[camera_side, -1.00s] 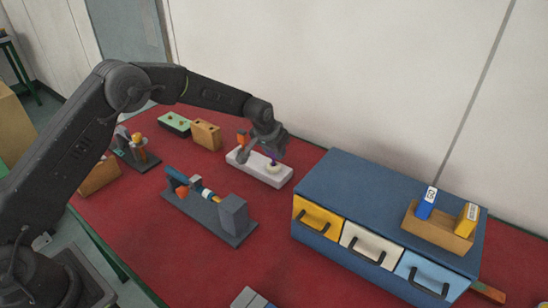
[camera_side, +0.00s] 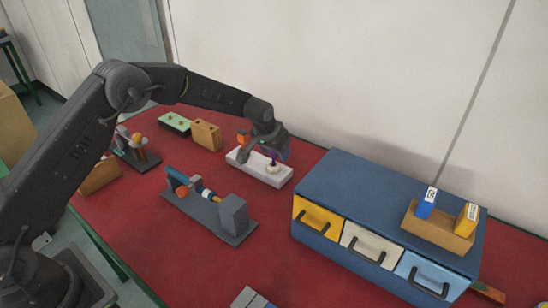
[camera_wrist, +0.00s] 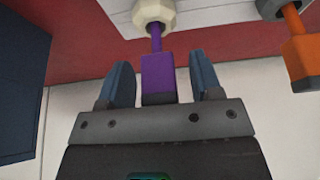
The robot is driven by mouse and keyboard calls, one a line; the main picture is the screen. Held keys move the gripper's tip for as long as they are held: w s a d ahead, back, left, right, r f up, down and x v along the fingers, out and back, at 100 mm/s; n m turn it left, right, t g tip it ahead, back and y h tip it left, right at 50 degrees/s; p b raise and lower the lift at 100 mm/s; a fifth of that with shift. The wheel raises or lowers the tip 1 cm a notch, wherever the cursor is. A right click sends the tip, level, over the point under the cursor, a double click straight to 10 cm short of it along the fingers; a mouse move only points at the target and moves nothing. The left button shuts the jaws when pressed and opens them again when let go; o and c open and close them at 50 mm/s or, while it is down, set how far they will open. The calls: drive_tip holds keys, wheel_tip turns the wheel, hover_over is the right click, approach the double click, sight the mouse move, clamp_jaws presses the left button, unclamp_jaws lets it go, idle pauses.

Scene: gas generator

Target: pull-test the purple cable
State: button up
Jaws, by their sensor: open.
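The purple cable (camera_wrist: 157,75) shows in the wrist view as a thin stem with a blocky purple end. Its stem meets a cream hex fitting (camera_wrist: 154,14) on a white block (camera_side: 262,172). My gripper (camera_wrist: 160,80) is open, with one blue-grey finger on each side of the purple end and a visible gap to each. In the side view my gripper (camera_side: 264,152) is over the white block, and a small part of the purple cable (camera_side: 273,160) shows beside the fingers.
An orange cable (camera_wrist: 301,50) stands beside the purple one on the same block. A grey fixture (camera_side: 210,205) is in front of the block. A blue drawer cabinet (camera_side: 385,200) stands to the right. The red table is clear between them.

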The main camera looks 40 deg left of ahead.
drive_tip(key=shift+r, duration=3.45)
drive_tip(key=s+a+r, duration=0.2)
drive_tip(key=s+r, duration=1.5)
drive_tip(key=s, duration=0.2)
drive_tip(key=s+f+t, duration=0.1)
drive_tip(key=s, duration=2.1)
drive_tip(key=shift+s+f, duration=0.15)
drive_tip(key=shift+f, duration=0.2)
drive_tip(key=shift+a, duration=0.1)
